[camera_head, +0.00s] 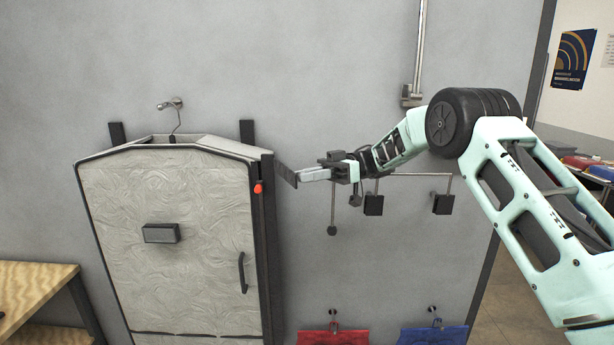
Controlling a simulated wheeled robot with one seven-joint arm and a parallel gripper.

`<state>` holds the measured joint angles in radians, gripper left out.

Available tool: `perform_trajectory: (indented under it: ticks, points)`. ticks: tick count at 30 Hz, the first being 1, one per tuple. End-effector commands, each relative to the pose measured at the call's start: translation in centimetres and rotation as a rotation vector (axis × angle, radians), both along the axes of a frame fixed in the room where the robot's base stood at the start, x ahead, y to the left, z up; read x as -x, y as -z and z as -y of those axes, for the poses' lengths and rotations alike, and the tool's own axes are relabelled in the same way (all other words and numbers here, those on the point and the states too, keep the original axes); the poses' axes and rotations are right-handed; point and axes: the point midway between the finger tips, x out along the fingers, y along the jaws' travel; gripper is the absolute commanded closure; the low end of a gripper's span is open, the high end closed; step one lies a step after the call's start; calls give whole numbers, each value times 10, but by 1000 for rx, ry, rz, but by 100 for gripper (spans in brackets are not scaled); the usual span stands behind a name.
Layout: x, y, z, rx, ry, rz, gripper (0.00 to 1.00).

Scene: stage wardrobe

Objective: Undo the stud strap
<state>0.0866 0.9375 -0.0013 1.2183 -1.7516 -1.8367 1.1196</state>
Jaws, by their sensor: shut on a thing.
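A grey, wrinkled garment bag or case (165,230) hangs on the wall at left, with a black edge down its right side. A short dark strap (285,174) sticks out to the right from that edge, near the top. A round red stud (258,188) shows on the edge, left of the strap. My gripper (301,175) reaches in from the right and is shut on the strap's free end. The fingers hide the strap's tip. How the strap's other end joins the edge is too small to tell.
The bag hangs from a wall hook (177,103) and has a dark handle (242,272) and a dark block (161,233) on its front. A wall rail with dark hanging pieces (373,205) is below my arm. Red (333,336) and blue (434,335) items hang low. A wooden table (35,290) stands at left.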

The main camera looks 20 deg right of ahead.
Motion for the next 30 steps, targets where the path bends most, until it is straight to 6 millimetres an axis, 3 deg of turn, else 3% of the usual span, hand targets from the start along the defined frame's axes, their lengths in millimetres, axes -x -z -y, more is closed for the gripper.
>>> perform_trajectory:
  ticks: [15, 16, 18, 30]
  points:
    - [-1, -3, -1, -5, -18, 5, 100]
    - [-1, -3, -1, -5, -18, 5, 78]
    - [-1, -3, -1, -5, -17, 4, 59]
    - [-3, 1, 7, -2, -14, 2, 59]
